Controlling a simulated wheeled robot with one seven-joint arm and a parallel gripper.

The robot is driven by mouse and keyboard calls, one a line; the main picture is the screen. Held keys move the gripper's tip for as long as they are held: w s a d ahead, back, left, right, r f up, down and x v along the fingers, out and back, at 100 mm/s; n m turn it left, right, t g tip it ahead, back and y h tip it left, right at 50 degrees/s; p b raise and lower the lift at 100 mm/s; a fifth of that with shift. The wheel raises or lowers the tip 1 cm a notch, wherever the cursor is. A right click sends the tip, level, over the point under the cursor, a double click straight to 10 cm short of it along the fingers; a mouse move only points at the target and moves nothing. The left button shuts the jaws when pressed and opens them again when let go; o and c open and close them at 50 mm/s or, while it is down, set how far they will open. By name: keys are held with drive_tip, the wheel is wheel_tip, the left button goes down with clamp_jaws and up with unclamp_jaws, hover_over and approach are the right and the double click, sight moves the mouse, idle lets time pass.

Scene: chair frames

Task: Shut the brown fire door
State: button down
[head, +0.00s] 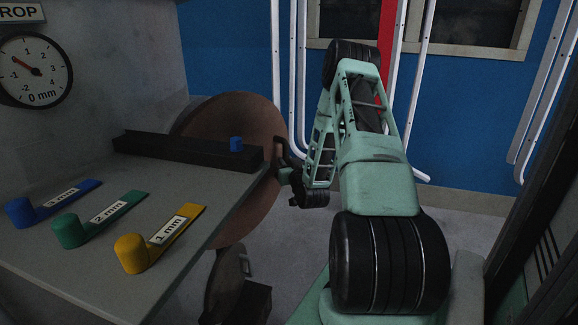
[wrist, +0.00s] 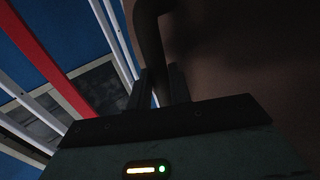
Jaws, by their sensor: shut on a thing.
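The brown fire door (head: 253,112) is a large round disc at the far edge of the grey bench, partly hidden by the bench and a dark bar. In the wrist view its brown face (wrist: 255,60) fills the right side. A dark curved handle (wrist: 150,35) stands by that face and runs down between my fingers. My gripper (head: 284,168) is at the door's right edge in the head view, and its fingers (wrist: 159,88) are shut on the handle. How far the door stands open cannot be told.
The bench (head: 85,245) holds a dark bar (head: 185,150) with a blue knob, plus blue (head: 50,202), green (head: 95,220) and yellow (head: 160,240) gauges. A dial (head: 35,70) is on the left wall. White pipes (head: 283,60) stand behind. Grey floor shows right of the door.

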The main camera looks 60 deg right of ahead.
sight(275, 156)
drive_tip(key=w, duration=0.3)
drive_tip(key=shift+w+f+b, duration=0.1)
drive_tip(key=shift+w+b, duration=0.25)
drive_tip(key=w+b, duration=0.3)
drive_tip(key=w, duration=0.8)
drive_tip(key=shift+a+y, duration=0.15)
drive_tip(key=shift+y, duration=0.15)
drive_tip(key=shift+w+f, duration=0.1)
drive_tip(key=shift+w+b, duration=0.15)
drive_tip(key=shift+b, duration=0.15)
drive_tip(key=c, duration=1.2)
unclamp_jaws()
drive_tip(key=b+v, duration=0.2)
drive_tip(key=v, duration=1.5)
drive_tip(key=shift+b, duration=0.35)
